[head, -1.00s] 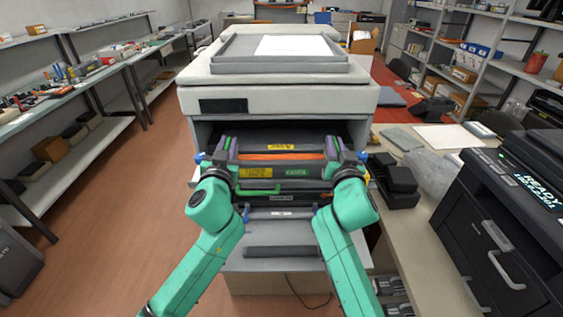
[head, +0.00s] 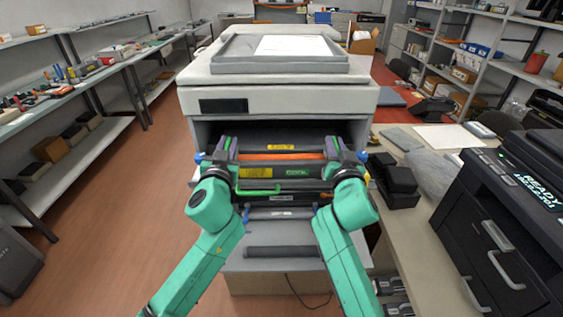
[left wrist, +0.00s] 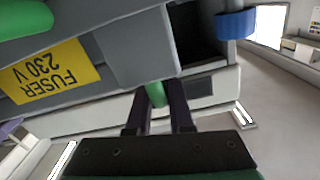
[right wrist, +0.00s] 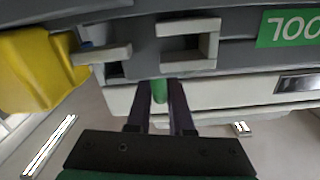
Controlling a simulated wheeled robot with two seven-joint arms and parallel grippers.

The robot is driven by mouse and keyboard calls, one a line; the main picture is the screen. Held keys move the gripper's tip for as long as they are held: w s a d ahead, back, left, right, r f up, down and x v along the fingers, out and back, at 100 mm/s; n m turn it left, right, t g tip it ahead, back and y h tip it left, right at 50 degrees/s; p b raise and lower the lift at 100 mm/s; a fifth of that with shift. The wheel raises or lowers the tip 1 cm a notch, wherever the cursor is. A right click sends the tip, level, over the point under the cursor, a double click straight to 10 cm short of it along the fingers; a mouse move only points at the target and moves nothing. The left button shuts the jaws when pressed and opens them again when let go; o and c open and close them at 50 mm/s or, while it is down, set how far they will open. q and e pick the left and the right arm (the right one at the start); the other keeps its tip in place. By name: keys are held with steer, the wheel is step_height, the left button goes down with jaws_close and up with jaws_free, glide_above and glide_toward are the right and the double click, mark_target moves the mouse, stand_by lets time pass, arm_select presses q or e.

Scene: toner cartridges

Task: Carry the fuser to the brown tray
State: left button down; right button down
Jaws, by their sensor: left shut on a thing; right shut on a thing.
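The fuser (head: 277,184) is a wide dark unit with an orange roller, a yellow label and a green handle. It is at the open front of the big grey printer (head: 285,97), level between my two arms. My left gripper (head: 225,162) is at its left end, and in the left wrist view (left wrist: 157,98) it is shut on a green grip beside the yellow FUSER 230 V label. My right gripper (head: 346,165) is at the right end, and in the right wrist view (right wrist: 159,95) it is shut on another green grip. I cannot make out a brown tray.
A bench on the right holds black boxes (head: 393,183), a grey cloth (head: 432,170) and a black printer (head: 505,225). Shelves (head: 75,90) run along the left wall. The floor (head: 130,220) on the left is clear.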

stand_by(0.3)
